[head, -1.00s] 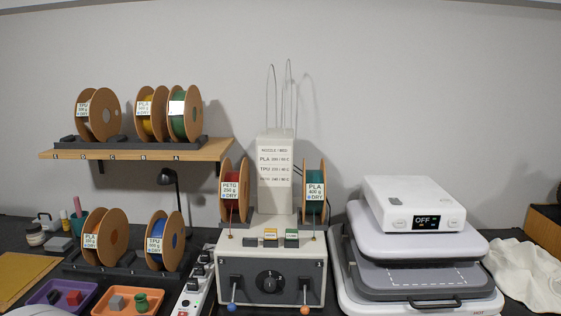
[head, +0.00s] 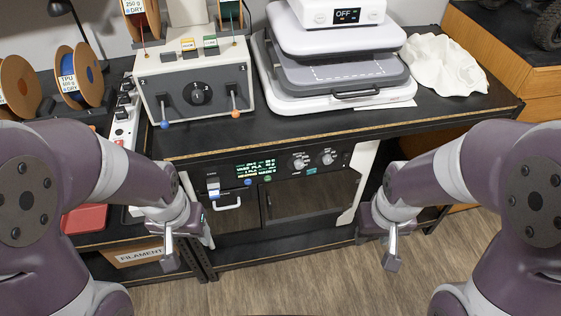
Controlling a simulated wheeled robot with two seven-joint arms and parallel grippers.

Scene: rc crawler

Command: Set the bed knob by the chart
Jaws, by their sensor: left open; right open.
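Two silvery knobs sit on the dark control panel (head: 225,178) below the bench top: a left knob (head: 299,161) and a right knob (head: 327,156). Their labels and pointer marks are too small to read, so I cannot tell which is the bed knob. A lit display (head: 258,172) with green and white text is left of them. The nozzle/bed chart is out of view now; only the lower part of its white tower (head: 187,12) shows. My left gripper (head: 170,262) is open and empty, left of the panel. My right gripper (head: 392,262) is open and empty, below and right of the knobs.
A grey box (head: 165,92) with a black dial (head: 200,94) and two levers stands on the bench. A white press (head: 335,42) reading OFF and a white cloth (head: 442,66) are to its right. The bench's front edge (head: 350,131) overhangs the panel. Open floor (head: 300,290) lies below.

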